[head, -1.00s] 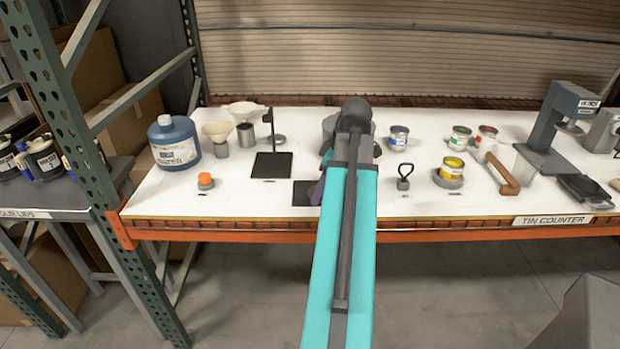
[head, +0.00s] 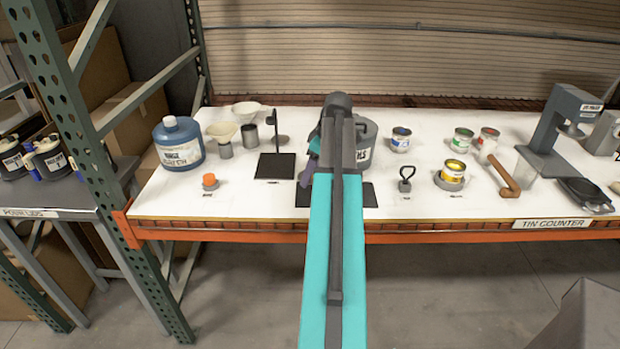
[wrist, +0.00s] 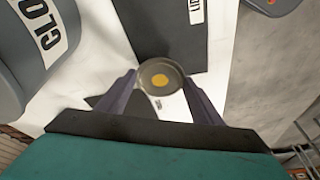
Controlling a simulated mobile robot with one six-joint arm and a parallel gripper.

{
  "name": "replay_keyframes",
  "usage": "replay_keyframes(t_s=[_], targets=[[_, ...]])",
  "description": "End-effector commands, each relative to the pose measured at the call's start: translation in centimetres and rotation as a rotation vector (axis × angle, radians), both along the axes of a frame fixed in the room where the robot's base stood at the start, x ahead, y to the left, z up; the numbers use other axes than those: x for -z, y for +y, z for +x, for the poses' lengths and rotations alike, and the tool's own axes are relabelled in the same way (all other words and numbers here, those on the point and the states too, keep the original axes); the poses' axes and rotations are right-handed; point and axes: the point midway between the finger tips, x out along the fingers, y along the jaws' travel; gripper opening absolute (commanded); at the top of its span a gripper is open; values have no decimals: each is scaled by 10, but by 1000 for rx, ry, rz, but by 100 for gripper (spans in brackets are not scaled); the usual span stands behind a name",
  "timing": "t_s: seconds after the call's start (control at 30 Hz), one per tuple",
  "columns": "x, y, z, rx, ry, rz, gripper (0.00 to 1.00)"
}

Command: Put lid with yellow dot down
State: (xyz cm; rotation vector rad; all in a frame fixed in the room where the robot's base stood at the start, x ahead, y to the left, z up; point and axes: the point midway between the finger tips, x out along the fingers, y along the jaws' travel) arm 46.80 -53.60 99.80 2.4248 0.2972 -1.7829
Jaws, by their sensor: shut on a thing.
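The lid with the yellow dot (wrist: 161,79) is a small round dark disc, its dot facing the wrist camera. My gripper (wrist: 160,82) is shut on it, one finger at each side. Beneath it in the wrist view are white counter top and dark flat mats, one mat (wrist: 168,38) with a label partly cut off. I cannot tell how high the lid is above the counter. In the head view my arm hides the lid and most of my gripper; only purple finger parts (head: 311,150) show.
A dark stand (head: 275,165) is to the left. A black-looped weight (head: 405,178) and several tins are right. The counter's orange front edge (head: 270,234) is near.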

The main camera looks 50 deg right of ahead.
Motion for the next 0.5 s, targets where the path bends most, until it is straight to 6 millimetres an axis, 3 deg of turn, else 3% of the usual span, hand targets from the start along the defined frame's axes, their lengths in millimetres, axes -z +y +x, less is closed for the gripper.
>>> replay_keyframes(t_s=[0.5], targets=[[0, -6, 9, -1, 0, 0, 40]])
